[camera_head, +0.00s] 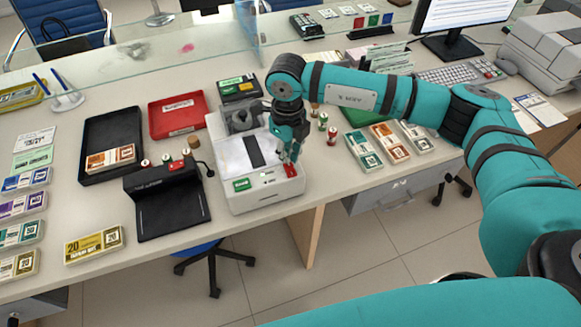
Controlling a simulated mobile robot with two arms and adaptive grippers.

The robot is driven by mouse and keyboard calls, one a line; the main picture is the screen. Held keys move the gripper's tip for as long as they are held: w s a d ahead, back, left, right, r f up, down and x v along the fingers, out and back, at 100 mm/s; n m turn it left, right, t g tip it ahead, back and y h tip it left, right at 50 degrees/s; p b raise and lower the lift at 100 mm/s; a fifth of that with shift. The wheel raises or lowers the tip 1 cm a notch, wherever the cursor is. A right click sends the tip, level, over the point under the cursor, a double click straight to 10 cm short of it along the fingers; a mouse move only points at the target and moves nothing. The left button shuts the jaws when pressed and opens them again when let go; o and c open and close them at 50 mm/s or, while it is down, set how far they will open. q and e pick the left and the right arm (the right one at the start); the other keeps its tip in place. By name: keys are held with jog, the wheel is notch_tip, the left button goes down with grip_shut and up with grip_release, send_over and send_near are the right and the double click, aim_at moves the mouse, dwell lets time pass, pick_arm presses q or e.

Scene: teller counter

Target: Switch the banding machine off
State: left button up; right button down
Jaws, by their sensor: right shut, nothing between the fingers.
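The banding machine (236,152) is a white box with a dark strip on its top, standing at the middle of the counter. Its front right corner carries a small red switch (289,170). A green label or panel (241,185) is on its front left. My right gripper (290,157) points down over the machine's front right part, shut and empty. Its fingertips are right at or just above the red switch; I cannot tell whether they touch it. The switch's exact position is too small to read. My left gripper is not in view.
Left of the machine are a black device (168,198), a red tray (178,115) and a black tray (97,178). Small rolls (332,135) and banded note packs (389,142) lie to the right. A glass screen (150,55) stands behind.

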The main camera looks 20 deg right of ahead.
jog(key=shift+f, duration=0.2)
dwell(0.5)
jog(key=shift+f+b, duration=1)
jog(key=shift+b, duration=0.05)
dwell(0.3)
jog(key=shift+r+p, duration=1.75)
jog(key=shift+r, duration=1.85)
jog(key=shift+f, duration=0.1)
